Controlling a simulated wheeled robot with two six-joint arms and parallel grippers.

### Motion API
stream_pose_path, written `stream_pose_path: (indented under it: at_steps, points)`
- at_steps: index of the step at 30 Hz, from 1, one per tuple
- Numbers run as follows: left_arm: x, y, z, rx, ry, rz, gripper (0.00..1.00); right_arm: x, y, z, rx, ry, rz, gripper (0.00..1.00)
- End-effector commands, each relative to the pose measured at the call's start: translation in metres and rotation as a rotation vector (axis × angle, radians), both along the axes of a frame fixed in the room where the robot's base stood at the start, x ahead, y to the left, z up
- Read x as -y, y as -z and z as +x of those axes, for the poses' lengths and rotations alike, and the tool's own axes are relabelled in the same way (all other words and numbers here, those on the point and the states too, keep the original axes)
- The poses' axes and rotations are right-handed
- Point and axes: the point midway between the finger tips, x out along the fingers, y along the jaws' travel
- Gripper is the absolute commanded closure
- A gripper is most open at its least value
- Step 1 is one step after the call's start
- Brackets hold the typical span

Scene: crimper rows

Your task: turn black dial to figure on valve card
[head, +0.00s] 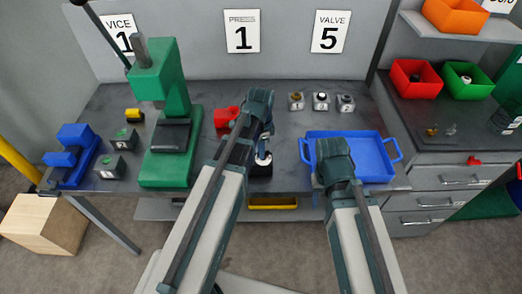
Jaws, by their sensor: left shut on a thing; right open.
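The valve card (329,32) on the back panel is white and reads 5. My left gripper (264,150) reaches down over the middle of the bench, in front of the red part, and is shut. A small black piece with a pale top, which looks like the black dial (261,169), is right below its fingers at the bench's front edge. The wrist and arm hide most of the dial, and its marks cannot be read. My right gripper (333,150) is open over the left part of the blue tray (375,180); its fingertips are mostly hidden behind the wrist.
A green press (162,85) stands left, near a blue vice (72,155). A red part (226,116) lies behind my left arm. Several small numbered blocks (321,101) sit behind the tray. Cards for vice (118,33) and press (242,31) each read 1.

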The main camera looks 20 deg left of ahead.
Motion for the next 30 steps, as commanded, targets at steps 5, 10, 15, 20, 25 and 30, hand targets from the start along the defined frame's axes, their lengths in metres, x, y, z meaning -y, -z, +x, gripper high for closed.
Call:
stream_pose_path:
  at_steps: [5, 10, 15, 20, 25, 30]
  points:
    - [-0.0003, 0.0001, 0.0001, 0.0, 0.021, 0.0, 1.0, 0.0, 0.0001, 0.0, 0.0, 0.0, 0.0, 0.5]
    - [-0.0003, 0.0001, 0.0001, 0.0, 0.025, 0.0, 1.0, 0.0, 0.0001, 0.0, 0.0, 0.0, 0.0, 0.5]
    - [-0.0002, 0.0001, 0.0001, 0.0, 0.024, 0.0, 1.0, 0.0, 0.0001, 0.0, 0.0, 0.0, 0.0, 0.5]
    - [-0.0002, 0.0001, 0.0001, 0.0, 0.024, 0.0, 0.66, 0.0, 0.0001, 0.0, 0.0, 0.0, 0.0, 0.5]
    - [-0.0001, 0.0, 0.0002, 0.0, 0.023, 0.0, 0.55, 0.0, 0.0, 0.0, 0.0, 0.0, 0.0, 0.5]
    - [-0.0001, -0.0001, 0.0003, 0.0, 0.023, 0.0, 0.55, 0.0, -0.0001, 0.0, 0.0, 0.0, 0.0, 0.5]
